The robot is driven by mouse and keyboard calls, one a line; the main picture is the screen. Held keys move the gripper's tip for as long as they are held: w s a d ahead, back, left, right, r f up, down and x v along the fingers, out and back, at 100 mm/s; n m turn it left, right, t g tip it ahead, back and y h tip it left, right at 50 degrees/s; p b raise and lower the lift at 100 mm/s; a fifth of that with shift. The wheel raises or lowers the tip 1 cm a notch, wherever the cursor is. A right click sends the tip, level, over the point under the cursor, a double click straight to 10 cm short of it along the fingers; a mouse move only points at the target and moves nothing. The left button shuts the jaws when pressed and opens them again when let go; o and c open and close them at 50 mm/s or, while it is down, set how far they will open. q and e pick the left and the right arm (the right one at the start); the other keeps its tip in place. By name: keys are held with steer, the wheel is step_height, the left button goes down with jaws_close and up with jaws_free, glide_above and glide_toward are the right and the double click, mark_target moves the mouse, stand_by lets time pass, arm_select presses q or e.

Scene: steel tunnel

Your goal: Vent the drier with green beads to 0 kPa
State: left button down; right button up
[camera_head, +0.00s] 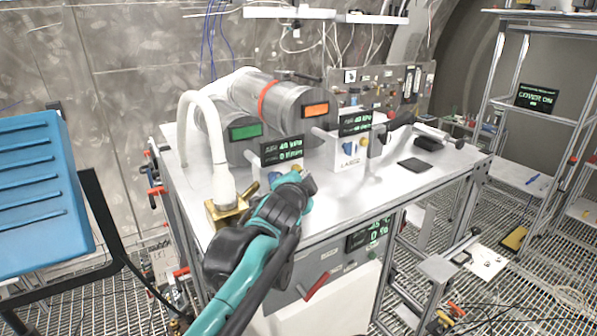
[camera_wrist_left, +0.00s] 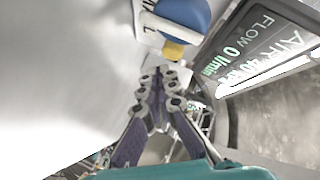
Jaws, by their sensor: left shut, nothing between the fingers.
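Two grey metal cylinders lie on the bench. The nearer one has a green panel (camera_head: 245,131), the other an orange panel (camera_head: 316,110); single beads are too small to make out. A black display (camera_head: 282,150) before the green one reads about 40 kPa and flow 0 l/min. It shows large in the left wrist view (camera_wrist_left: 262,45). My left gripper (camera_head: 308,182) is shut and empty below this display. In the left wrist view its fingertips (camera_wrist_left: 161,74) point at a yellow knob (camera_wrist_left: 173,50) beside a blue knob (camera_wrist_left: 182,14). Whether they touch is unclear. My right gripper is out of view.
A second white unit (camera_head: 347,153) with a blue and a yellow knob stands to the right under its own display (camera_head: 355,123). A white hose (camera_head: 187,120) ends at a brass block (camera_head: 222,213) on the left.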

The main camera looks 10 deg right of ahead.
arm_select(q)
steer(key=shift+w, duration=0.2)
stand_by(0.5)
steer(key=shift+w+a, duration=0.15)
steer(key=shift+w, duration=0.15)
steer(key=shift+w+a, duration=0.2)
steer(key=shift+w, duration=0.3)
stand_by(2.8)
steer(key=shift+s, duration=0.1)
stand_by(0.7)
steer(key=shift+s+d, duration=0.3)
steer(key=shift+s, duration=0.55)
steer(key=shift+s+d, duration=0.3)
steer(key=shift+s, duration=0.5)
steer(key=shift+s+d, duration=0.3)
steer(key=shift+s, duration=0.45)
steer(key=shift+s+d, duration=0.3)
steer(key=shift+s, duration=0.5)
